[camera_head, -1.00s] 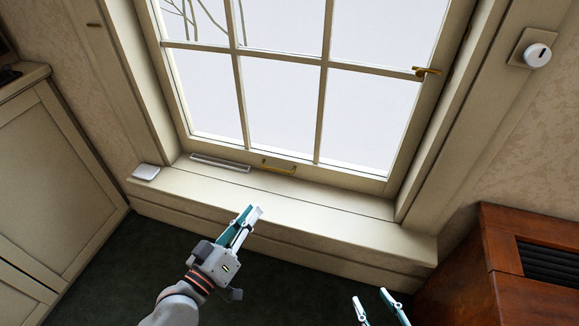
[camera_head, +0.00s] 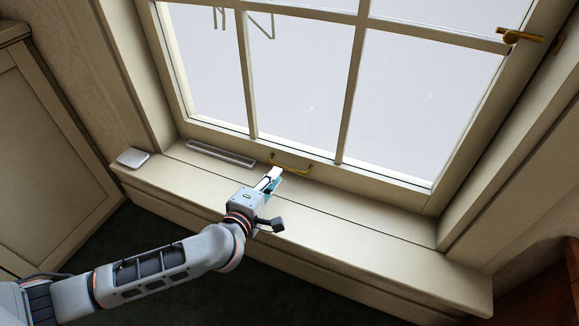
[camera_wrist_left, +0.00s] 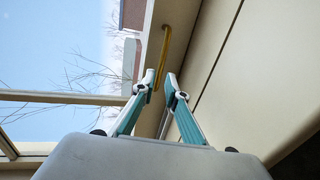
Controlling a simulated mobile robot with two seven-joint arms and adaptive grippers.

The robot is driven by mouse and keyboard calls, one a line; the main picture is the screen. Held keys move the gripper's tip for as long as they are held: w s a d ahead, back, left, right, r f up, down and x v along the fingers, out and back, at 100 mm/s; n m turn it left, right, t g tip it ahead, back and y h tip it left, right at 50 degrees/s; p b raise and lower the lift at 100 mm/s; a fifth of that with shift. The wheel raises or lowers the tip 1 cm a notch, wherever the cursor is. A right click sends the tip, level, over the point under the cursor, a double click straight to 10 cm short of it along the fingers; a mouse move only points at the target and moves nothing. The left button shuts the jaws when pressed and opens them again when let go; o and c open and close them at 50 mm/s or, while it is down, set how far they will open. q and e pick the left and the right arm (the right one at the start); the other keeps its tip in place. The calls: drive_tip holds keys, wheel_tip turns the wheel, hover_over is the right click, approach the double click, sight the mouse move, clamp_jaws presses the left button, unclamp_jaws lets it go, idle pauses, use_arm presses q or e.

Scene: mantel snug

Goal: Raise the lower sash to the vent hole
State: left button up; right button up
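The lower sash (camera_head: 372,183) is a cream, multi-pane window frame, and its bottom rail sits down at the sill. A brass pull handle (camera_head: 291,168) is fixed to that rail; it also shows in the left wrist view as a thin brass bar (camera_wrist_left: 166,45). My left gripper (camera_head: 274,177) is just in front of the handle, over the sill. In the left wrist view its two fingertips (camera_wrist_left: 160,86) are apart, with the handle ahead of them and nothing seen between them. I cannot tell whether a fingertip touches the handle. No vent hole can be made out. My right gripper is out of view.
A brass latch (camera_head: 521,37) sticks out at the upper right of the window. A grey metal strip (camera_head: 220,154) lies along the sill left of the handle, and a white square object (camera_head: 133,157) sits at the sill's left end. The right part of the sill (camera_head: 400,232) is clear.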

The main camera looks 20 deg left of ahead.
sight(283, 167)
use_arm(q)
drive_tip(key=x, duration=0.1)
drive_tip(key=b+x, duration=0.1)
drive_tip(key=x, duration=0.3)
drive_tip(key=shift+s+f+b, duration=0.1)
drive_tip(key=shift+f+b, duration=0.2)
drive_tip(key=shift+f, duration=0.05)
drive_tip(key=shift+w, duration=0.65)
drive_tip(key=shift+w+r, duration=0.1)
drive_tip(key=shift+w, duration=0.1)
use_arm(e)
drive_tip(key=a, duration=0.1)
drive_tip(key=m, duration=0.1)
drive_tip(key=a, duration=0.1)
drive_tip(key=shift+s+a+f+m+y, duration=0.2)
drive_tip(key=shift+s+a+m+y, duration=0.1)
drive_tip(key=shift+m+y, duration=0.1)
